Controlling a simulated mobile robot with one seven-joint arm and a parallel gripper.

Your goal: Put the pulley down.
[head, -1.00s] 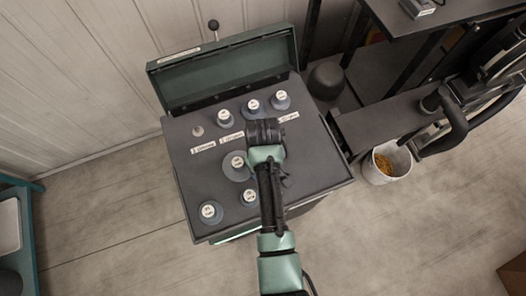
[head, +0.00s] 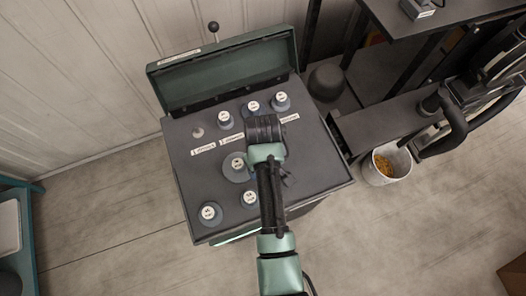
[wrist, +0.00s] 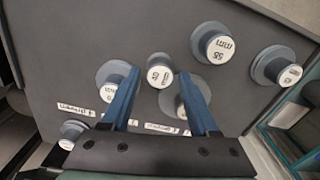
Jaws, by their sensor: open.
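In the wrist view the two blue fingers of my gripper (wrist: 160,88) are apart. A small grey pulley (wrist: 160,71) with a white labelled top is seen between the fingertips, with a gap on each side. It appears to stand on the dark cabinet top (head: 315,165). A wide-flanged pulley (wrist: 188,84) is partly behind the right finger, and another pulley (wrist: 108,92) is partly behind the left finger. In the head view my gripper (head: 266,150) is over the middle of the cabinet top, and my wrist hides what lies beneath it.
Other labelled pulleys stand nearby, including a 55 mm one (wrist: 213,44) and one at the front left corner (head: 211,213). An empty peg (head: 197,132) is at the back left. The raised green lid (head: 225,72) borders the back. The cabinet top's right front is clear.

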